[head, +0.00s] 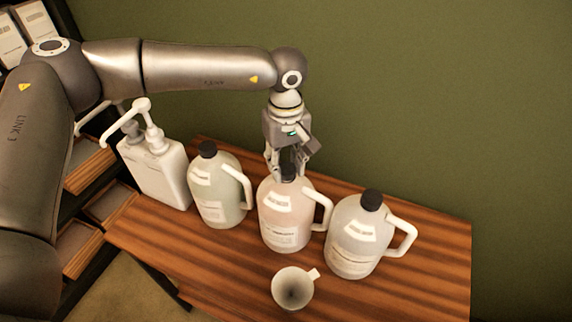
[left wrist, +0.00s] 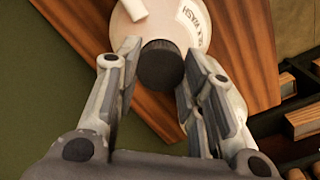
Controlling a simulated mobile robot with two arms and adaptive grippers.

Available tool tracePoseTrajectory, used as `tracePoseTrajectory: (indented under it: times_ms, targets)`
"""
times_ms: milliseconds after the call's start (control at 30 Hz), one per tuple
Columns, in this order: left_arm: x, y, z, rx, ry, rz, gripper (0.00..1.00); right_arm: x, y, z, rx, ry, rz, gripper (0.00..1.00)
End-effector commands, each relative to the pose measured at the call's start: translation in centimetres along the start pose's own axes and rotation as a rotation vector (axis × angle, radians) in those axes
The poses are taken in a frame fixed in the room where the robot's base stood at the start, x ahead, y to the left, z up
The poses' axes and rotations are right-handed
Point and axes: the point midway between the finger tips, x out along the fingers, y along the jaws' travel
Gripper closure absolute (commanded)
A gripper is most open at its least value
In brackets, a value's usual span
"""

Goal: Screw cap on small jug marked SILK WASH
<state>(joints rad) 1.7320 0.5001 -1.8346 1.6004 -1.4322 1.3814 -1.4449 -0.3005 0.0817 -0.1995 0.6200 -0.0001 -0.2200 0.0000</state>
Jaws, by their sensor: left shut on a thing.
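The small jug (head: 284,222) in the middle of the row is pale pink, with a white handle on its right. It also shows in the left wrist view (left wrist: 174,22), where its label partly reads as WASH upside down. A black ribbed cap (left wrist: 160,65) sits at the jug's mouth; how far it is screwed on cannot be told. My left gripper (head: 288,168) points down over this jug, its fingers on both sides of the cap, shut on it. My right gripper is in neither view.
A greenish jug (head: 219,195) and a greyish jug (head: 354,238), both black-capped, flank the middle jug closely. A white measuring cup (head: 293,289) stands in front. The wooden table (head: 430,260) is bare at the right.

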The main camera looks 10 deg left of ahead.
Motion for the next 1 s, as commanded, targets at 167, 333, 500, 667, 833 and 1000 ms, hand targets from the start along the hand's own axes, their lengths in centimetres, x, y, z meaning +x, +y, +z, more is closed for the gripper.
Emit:
tracePoseTrajectory:
  times_ms: [167,333,500,667,833,1000]
  targets:
    - [0.3,-0.1,0.0,0.216,-0.002,-0.002,0.85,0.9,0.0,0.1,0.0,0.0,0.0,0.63]
    - [0.4,-0.1,0.0,0.424,-0.002,-0.004,0.85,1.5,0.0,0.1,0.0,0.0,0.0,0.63]
    - [0.3,-0.1,0.0,0.628,-0.003,-0.004,0.85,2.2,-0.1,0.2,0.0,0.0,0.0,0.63]
    - [0.2,-0.1,0.0,0.744,-0.003,-0.005,0.86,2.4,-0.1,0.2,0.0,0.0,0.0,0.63]
    - [0.1,-0.2,0.0,0.76,-0.003,-0.006,0.86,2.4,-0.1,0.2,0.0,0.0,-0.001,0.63]
    - [0.1,-0.2,0.0,0.758,-0.003,-0.006,0.55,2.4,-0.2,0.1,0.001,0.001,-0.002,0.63]
